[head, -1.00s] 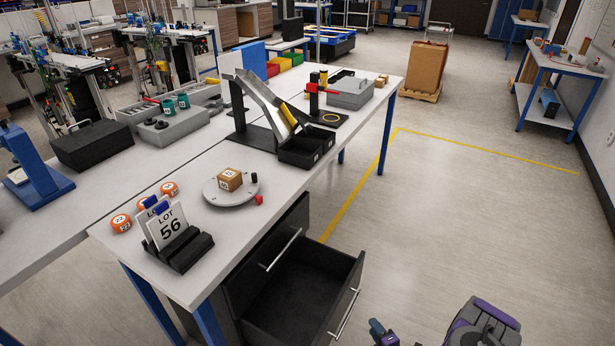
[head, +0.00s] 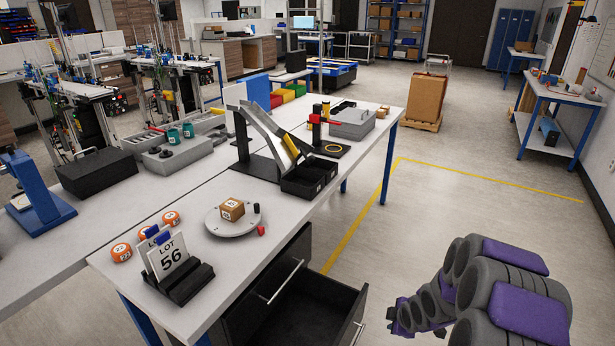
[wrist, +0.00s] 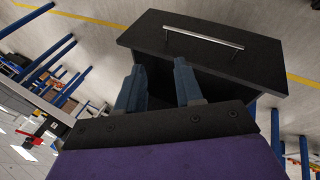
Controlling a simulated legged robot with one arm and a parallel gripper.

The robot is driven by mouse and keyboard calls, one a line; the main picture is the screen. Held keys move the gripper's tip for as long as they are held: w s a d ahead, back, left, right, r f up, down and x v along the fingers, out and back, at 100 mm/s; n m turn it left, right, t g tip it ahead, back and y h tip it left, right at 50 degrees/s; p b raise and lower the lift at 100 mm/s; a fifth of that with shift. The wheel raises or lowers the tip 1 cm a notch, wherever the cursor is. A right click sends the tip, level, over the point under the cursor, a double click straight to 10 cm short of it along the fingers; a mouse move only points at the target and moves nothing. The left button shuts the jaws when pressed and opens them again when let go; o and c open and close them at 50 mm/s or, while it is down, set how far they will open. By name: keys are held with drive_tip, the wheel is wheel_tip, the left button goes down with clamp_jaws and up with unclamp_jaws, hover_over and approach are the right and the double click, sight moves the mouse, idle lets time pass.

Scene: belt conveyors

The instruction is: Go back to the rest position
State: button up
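My arm (head: 490,290), grey with purple pads, rises at the lower right of the head view, beside the open drawer. In the wrist view my gripper (wrist: 161,88) has its two blue-grey fingers apart with nothing between them. Behind the fingers is the black drawer front (wrist: 205,50) with its metal handle (wrist: 203,38); the fingers hide part of it. In the head view the drawer (head: 300,325) stands pulled out under the white table, its lower part cut off by the frame. I cannot make out the fingers clearly in the head view.
The white table (head: 200,315) bears a round grey plate (head: 232,224) with a small brown box (head: 232,210), a LOT 56 card stand (head: 185,283), orange rolls (head: 122,252) and a chute (head: 270,130). Open floor (head: 470,210) with a yellow line lies to the right.

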drive_tip(key=s+a+r+m+g+h, duration=0.15)
drive_tip(key=s+r+m, duration=0.25)
drive_tip(key=s+r, duration=0.45)
drive_tip(key=s+a+r+m+g, duration=0.2)
drive_tip(key=s+r, duration=0.4)
drive_tip(key=s, duration=0.4)
drive_tip(key=s+a+r+m+g, duration=0.2)
drive_tip(key=s+a+r+m, duration=0.2)
drive_tip(key=s, duration=0.6)
drive_tip(key=s+a+r+m+g, duration=0.2)
drive_tip(key=s+a+r+m, duration=0.2)
drive_tip(key=s+r, duration=0.3)
drive_tip(key=s, duration=0.3)
drive_tip(key=shift+s+r+m+y, duration=0.15)
drive_tip(key=shift+r+m+y, duration=0.2)
drive_tip(key=shift+m, duration=0.05)
